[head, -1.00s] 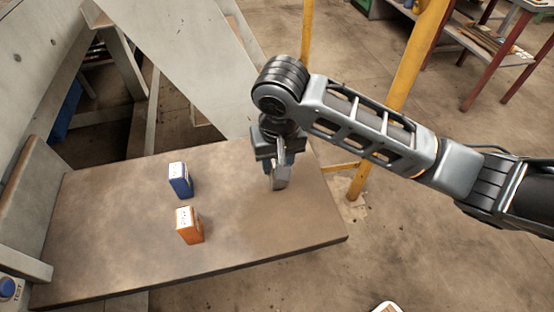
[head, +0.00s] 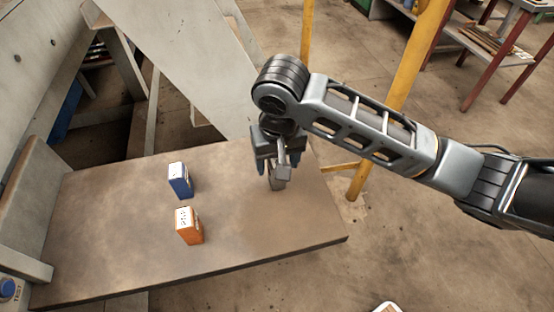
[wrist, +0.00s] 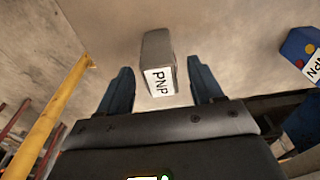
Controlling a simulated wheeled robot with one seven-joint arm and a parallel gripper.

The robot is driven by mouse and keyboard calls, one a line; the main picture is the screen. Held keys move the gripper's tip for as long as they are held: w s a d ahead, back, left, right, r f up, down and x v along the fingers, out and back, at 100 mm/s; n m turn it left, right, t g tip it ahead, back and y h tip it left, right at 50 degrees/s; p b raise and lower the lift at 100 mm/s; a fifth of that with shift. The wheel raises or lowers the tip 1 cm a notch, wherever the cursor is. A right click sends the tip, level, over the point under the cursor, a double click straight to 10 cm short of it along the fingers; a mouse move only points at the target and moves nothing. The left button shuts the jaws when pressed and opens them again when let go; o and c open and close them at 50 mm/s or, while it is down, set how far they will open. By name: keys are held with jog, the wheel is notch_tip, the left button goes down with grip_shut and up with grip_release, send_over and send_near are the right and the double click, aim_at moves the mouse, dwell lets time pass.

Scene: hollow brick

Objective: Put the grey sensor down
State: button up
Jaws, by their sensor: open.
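The grey sensor (head: 276,185) is on the right part of the brown tabletop (head: 120,235), directly below my gripper. It is partly hidden by the gripper in the head view. In the wrist view the grey sensor (wrist: 157,47) shows a white label reading PNP. My gripper (head: 276,170) is open, with its blue fingers apart on either side of the sensor. In the wrist view my gripper (wrist: 160,85) shows a clear gap between each finger and the sensor.
A blue box (head: 180,181) and an orange box (head: 189,226) stand left of the grey sensor. The blue box (wrist: 301,47) also shows in the wrist view. A yellow post (head: 412,60) stands beyond the tabletop's right edge. The front right tabletop is clear.

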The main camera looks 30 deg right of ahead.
notch_tip(320, 180, up, 12)
jog(key=s+p, duration=0.1)
jog(key=p, duration=0.2)
jog(key=shift+s+a+f, duration=0.15)
jog(key=shift+s+a, duration=0.05)
jog(key=shift+a, duration=0.05)
jog(key=a+r+m+t+y, duration=0.1)
jog(key=a+r+t+y, duration=0.3)
jog(key=a, duration=0.7)
jog(key=a+r+t+y, duration=0.1)
jog(key=a+t+y, duration=0.45)
jog(key=a, duration=0.55)
jog(key=s+d+f+t+h, duration=0.2)
jog(key=s+d+f+h, duration=0.2)
jog(key=s+d, duration=0.6)
jog(key=s+d+f+t+h, duration=0.1)
jog(key=s+d+f+h, duration=0.5)
jog(key=s, duration=0.8)
jog(key=s+d+r+n, duration=0.4)
jog(key=s+d+r, duration=0.1)
jog(key=s, duration=0.3)
jog(key=shift+d+n+t+y, duration=0.3)
jog(key=shift+d+t+y, duration=0.15)
jog(key=shift+d, duration=0.35)
jog(key=shift+s, duration=0.1)
dwell(0.6)
